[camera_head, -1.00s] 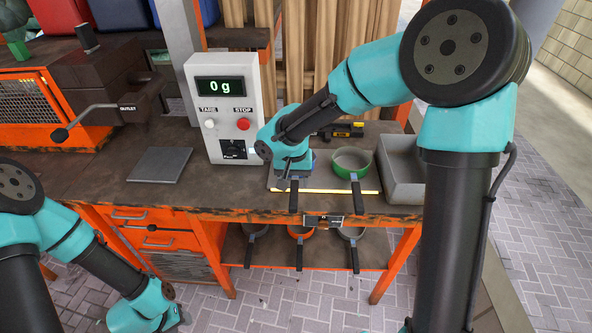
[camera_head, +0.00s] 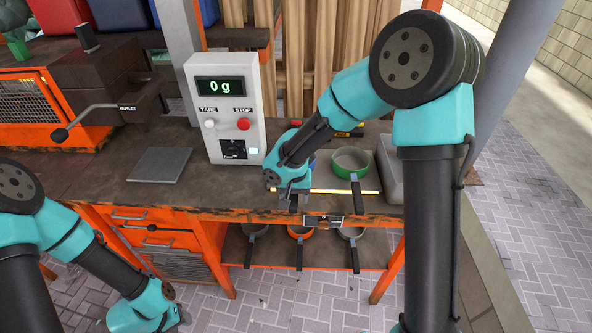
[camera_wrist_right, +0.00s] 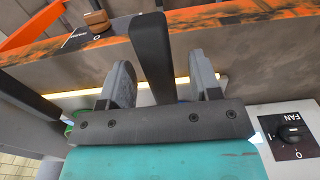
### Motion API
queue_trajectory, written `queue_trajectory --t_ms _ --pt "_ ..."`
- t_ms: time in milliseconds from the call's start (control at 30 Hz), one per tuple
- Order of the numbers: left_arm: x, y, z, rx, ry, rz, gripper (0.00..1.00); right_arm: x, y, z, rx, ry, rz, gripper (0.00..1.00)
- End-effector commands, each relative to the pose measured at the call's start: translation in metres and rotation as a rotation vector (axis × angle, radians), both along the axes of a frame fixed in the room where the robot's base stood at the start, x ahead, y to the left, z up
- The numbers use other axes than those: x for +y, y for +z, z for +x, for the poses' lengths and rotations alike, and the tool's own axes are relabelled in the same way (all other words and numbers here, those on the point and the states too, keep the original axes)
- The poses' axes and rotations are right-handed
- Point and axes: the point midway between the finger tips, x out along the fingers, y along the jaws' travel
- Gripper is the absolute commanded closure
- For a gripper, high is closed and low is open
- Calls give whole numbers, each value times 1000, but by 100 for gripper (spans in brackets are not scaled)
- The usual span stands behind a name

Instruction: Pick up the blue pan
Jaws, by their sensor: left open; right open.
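The blue pan is mostly hidden behind my right gripper (camera_head: 290,194) in the head view; only a bit of its blue rim (camera_head: 312,163) shows. In the right wrist view its dark handle (camera_wrist_right: 152,55) stands between the two fingers of my right gripper (camera_wrist_right: 162,68), which is open. I cannot tell whether either finger touches the handle. My left gripper (camera_head: 172,322) is open, low at the bottom left, away from the bench and empty as far as I see.
A green pan (camera_head: 352,162) stands just right, its handle toward the front edge. A white scale box (camera_head: 224,115) reading 0 g stands behind left. A grey bin (camera_head: 390,175) is partly behind my right arm.

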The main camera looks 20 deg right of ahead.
Motion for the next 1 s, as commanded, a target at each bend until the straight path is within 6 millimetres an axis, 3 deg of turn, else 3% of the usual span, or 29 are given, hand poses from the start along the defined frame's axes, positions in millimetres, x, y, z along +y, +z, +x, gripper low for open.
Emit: queue_trajectory --t_ms 100,567,1000 --pt "0 0 0 0 0 0 57 0 -9 -1 2 1 0 43" --pt "0 0 0 0 0 0 57 0 -9 0 0 1 0 43" --pt "0 0 0 0 0 0 57 0 -9 0 0 1 0 83"
